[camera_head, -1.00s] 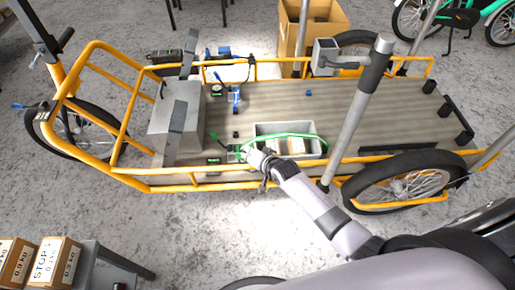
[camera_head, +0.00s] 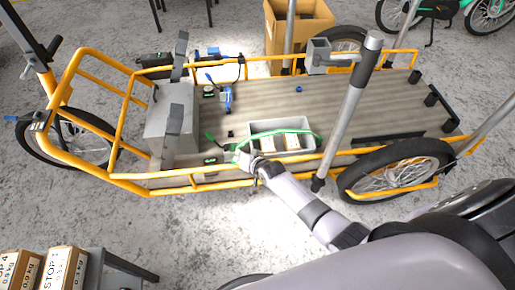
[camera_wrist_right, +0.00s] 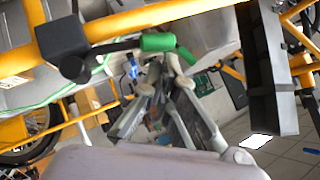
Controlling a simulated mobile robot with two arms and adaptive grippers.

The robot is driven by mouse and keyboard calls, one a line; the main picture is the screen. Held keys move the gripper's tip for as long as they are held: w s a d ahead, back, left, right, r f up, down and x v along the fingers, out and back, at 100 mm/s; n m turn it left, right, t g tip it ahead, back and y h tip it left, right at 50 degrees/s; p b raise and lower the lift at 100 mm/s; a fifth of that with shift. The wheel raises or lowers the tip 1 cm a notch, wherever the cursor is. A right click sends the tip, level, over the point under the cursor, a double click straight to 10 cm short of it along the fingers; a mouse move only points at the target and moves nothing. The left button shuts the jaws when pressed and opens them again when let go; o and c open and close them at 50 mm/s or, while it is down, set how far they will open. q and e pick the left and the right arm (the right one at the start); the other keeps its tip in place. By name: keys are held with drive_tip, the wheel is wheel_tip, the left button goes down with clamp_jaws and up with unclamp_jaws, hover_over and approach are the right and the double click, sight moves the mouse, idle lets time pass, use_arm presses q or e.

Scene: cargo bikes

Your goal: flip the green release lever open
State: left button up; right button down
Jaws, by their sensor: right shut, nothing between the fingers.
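The green release lever (camera_head: 211,138) is at the near side of the cargo bed, between the grey box and the grey bin. In the right wrist view its green grip (camera_wrist_right: 158,42) sits on a dark arm running to a black block (camera_wrist_right: 62,38). My right gripper (camera_head: 240,157) is beside the lever at the near rail. In the right wrist view its fingers (camera_wrist_right: 160,75) are together and empty, just below the green grip. I cannot tell whether they touch it. My left gripper is not in view.
A grey bin (camera_head: 256,128) with small boxes stands on the bed, a green strap (camera_head: 285,132) across it. A grey box (camera_head: 158,130) is left of the lever. A grey post (camera_head: 350,110) rises to the right. The yellow near rail (camera_head: 215,186) runs below the gripper.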

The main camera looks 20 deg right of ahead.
idle(0.7)
drive_tip(key=v, duration=1.2)
drive_tip(key=shift+a, duration=0.1)
